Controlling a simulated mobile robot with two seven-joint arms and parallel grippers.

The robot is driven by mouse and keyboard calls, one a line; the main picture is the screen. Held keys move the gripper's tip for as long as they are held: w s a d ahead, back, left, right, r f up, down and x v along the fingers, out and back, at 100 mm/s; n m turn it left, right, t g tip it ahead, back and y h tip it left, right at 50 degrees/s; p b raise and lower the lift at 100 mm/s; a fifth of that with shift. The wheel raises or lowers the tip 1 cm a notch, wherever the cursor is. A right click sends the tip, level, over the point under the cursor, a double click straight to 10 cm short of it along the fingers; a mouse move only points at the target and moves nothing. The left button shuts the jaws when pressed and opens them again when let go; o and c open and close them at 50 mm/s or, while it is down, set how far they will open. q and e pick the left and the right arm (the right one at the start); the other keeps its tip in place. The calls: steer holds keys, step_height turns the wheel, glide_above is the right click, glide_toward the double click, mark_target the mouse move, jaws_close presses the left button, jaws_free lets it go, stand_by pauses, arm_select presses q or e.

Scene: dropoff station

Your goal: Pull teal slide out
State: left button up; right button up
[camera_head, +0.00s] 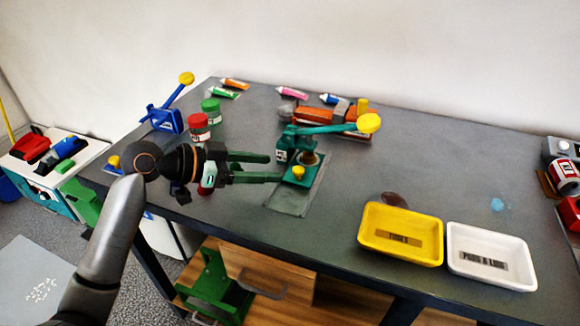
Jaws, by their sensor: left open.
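A teal device (283,149) stands near the middle of the grey table, with a long teal lever ending in a yellow knob (369,123). At its foot is a teal slide (303,180) with a small yellow knob (298,172) on its front. My left gripper (275,167) reaches in from the left, its two green fingers apart and pointing right at the device. The lower fingertip is close to the small yellow knob; whether they touch is unclear. Nothing shows between the fingers. My right gripper is not in view.
A grey plate (290,203) lies in front of the device. A yellow tray (385,252) and a white tray (515,278) sit at the front right. Red (199,121) and green (210,106) jars and a blue lever device (168,119) stand behind my left gripper. The table's right middle is mostly clear.

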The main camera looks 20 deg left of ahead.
mark_target(296, 169)
arm_select(q)
steer(key=x, duration=0.6)
steer(key=shift+w+d+f, duration=0.1)
steer(key=shift+w+d, duration=0.05)
jaws_close()
stand_by(1.3)
